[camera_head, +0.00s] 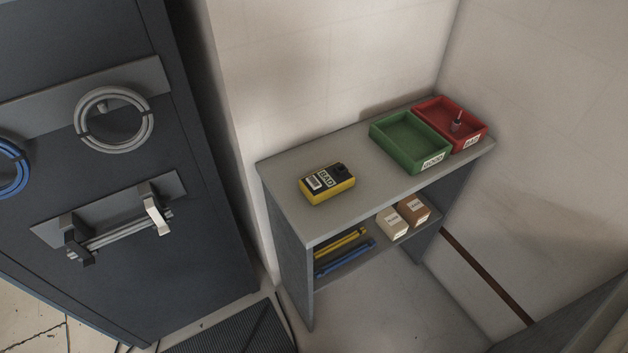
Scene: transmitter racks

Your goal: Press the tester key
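The tester (327,185) is a small yellow and black box lying on the left part of the grey shelf unit's top (290,205). Its upper face carries a light panel, a label that seems to read "BAD", and dark round parts at its right end. I cannot tell for sure which of these parts is the key. Nothing touches the tester. Neither of my grippers shows in the head view.
A green tray (375,133) and a red tray (481,126) holding a small part stand on the right of the top. Boxes (413,210) and yellow and blue bars (345,257) lie on the lower shelf. A dark cabinet (200,270) with cable coils stands left. The top's middle is clear.

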